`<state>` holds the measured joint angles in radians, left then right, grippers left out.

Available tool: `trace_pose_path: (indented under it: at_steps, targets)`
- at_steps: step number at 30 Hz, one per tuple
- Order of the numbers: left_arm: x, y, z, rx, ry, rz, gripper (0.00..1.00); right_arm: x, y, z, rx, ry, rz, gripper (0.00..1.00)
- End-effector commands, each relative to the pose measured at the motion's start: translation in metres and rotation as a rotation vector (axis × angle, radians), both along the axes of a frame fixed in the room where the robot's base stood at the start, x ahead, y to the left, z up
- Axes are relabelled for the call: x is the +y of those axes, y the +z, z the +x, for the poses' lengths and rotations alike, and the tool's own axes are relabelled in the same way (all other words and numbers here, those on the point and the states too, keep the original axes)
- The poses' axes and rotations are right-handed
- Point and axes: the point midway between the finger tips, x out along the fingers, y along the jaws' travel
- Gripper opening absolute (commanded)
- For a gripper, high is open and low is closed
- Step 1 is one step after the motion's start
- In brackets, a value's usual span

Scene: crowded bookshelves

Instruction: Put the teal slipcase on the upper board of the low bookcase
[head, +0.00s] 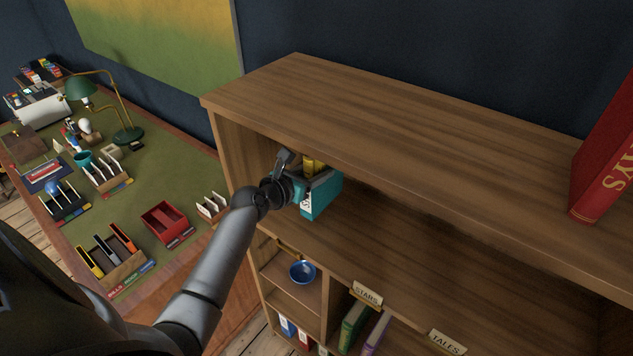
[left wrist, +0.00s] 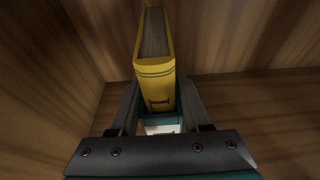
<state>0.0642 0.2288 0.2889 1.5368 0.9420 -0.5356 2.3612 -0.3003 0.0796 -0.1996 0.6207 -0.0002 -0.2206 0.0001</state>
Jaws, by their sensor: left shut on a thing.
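The teal slipcase (head: 322,196) is in the open upper bay of the low bookcase (head: 420,110), near its left side wall. My left gripper (head: 297,186) reaches in from the left and is shut on it. In the left wrist view the gripper's fingers (left wrist: 160,108) frame a teal strip and a white patch of the slipcase (left wrist: 163,125). A yellow book (left wrist: 155,85) shows between and beyond the fingers; its top also shows in the head view (head: 314,166). I cannot tell whether the slipcase touches the board (head: 370,250) below. My right gripper is out of view.
A large red book (head: 604,150) stands on the bookcase top at the right. The upper board is clear to the right of the slipcase. A blue bowl (head: 302,271) and several books sit in compartments below. A green-topped desk (head: 150,190) with trays is at the left.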

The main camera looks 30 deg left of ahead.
Motion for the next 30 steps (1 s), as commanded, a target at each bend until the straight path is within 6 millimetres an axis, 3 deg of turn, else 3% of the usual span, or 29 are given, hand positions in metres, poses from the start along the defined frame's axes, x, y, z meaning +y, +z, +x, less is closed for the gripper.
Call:
trace_pose_path:
  at_steps: [8, 20, 21, 28, 30]
  targets:
    - [0.001, -0.032, 0.000, -0.003, 0.001, 0.002, 0.00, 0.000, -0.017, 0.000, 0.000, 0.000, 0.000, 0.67]
    - [0.001, -0.036, 0.001, -0.005, 0.003, 0.000, 0.00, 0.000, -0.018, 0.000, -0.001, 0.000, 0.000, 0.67]
    - [0.000, -0.037, 0.000, 0.001, 0.001, -0.001, 0.52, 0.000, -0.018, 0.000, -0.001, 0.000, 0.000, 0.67]
    - [0.000, -0.037, -0.001, 0.001, 0.001, 0.000, 0.77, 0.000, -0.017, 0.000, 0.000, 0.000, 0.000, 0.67]
    - [0.000, -0.037, -0.001, 0.001, 0.001, 0.000, 0.77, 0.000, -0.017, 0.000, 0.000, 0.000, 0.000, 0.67]
